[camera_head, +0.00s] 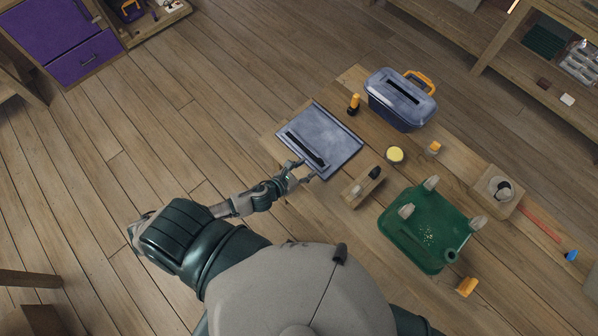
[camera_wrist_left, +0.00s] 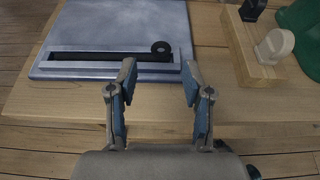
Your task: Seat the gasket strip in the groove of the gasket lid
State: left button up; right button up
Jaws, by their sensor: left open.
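The gasket lid (camera_head: 338,130) is a flat blue-grey panel on the wooden bench, and it also shows in the left wrist view (camera_wrist_left: 120,22). A pale-rimmed groove runs along its near edge. The black gasket strip (camera_head: 305,150) lies along this groove. In the left wrist view the strip (camera_wrist_left: 110,57) ends at the right in a round black roll (camera_wrist_left: 161,47). I cannot tell how deep the strip sits. My left gripper (camera_head: 303,172) is open and empty at the lid's near edge; its fingertips (camera_wrist_left: 160,75) are just short of the roll. My right gripper is out of view.
A blue lidded box (camera_head: 400,100) with an orange handle stands behind the lid. An orange-topped bottle (camera_head: 353,104), a yellow round tin (camera_head: 395,155), a wooden block (camera_head: 359,188) and a green tray (camera_head: 415,240) are on the bench. Open floor lies left.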

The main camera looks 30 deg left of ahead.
pick_arm(q)
jog(key=v, duration=0.4)
jog(key=shift+a, duration=0.1)
dwell(0.4)
